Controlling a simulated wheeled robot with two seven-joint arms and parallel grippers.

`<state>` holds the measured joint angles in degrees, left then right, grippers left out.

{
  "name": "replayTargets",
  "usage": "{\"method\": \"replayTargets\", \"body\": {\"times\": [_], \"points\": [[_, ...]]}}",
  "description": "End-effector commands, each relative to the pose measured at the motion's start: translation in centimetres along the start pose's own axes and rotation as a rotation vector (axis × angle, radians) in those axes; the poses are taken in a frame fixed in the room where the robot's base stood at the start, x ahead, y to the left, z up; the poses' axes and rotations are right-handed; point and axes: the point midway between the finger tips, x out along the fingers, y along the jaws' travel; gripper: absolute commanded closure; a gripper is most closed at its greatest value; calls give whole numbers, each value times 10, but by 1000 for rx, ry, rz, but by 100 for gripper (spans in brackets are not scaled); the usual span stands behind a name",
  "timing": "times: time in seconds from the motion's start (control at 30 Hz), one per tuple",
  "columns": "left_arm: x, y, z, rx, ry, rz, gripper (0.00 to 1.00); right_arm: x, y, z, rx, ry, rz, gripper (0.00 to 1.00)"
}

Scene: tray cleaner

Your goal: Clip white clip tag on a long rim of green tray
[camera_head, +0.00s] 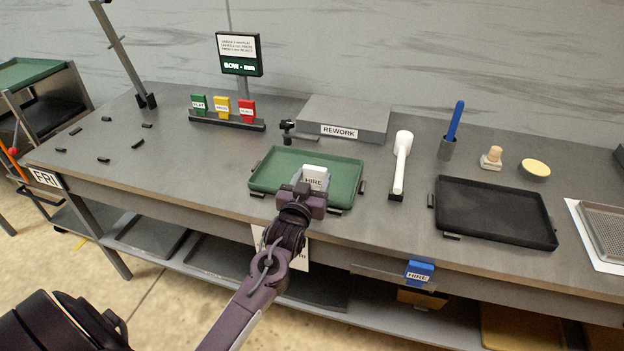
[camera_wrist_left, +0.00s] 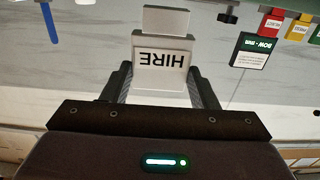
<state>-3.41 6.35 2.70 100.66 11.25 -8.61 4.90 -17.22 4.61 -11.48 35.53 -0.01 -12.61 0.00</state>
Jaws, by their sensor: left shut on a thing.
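The green tray (camera_head: 265,174) lies flat on the grey table, its long rims running left to right. The tag appears over the front half of the tray, and the gripper covers part of the near long rim. I cannot tell whether the tag touches the rim. The tray does not show there. My right gripper is not in view.
Behind the tray are a grey REWORK block (camera_head: 345,118) and a small black stand (camera_head: 287,132). A white-handled tool (camera_head: 400,160) and a black tray (camera_head: 495,210) lie to the right. A blue HIRE tag (camera_head: 419,271) is at the table's front.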

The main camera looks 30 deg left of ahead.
Motion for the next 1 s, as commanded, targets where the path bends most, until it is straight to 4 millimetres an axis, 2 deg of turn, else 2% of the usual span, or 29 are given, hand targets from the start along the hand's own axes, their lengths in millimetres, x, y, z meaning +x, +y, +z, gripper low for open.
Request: {"method": "replayTargets", "body": {"times": [0.43, 1.0], "points": [[0, 0, 2, 0, -1, 0, 68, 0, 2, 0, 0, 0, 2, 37], [0, 0, 16, 0, -2, 0, 68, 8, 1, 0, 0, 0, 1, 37]]}}
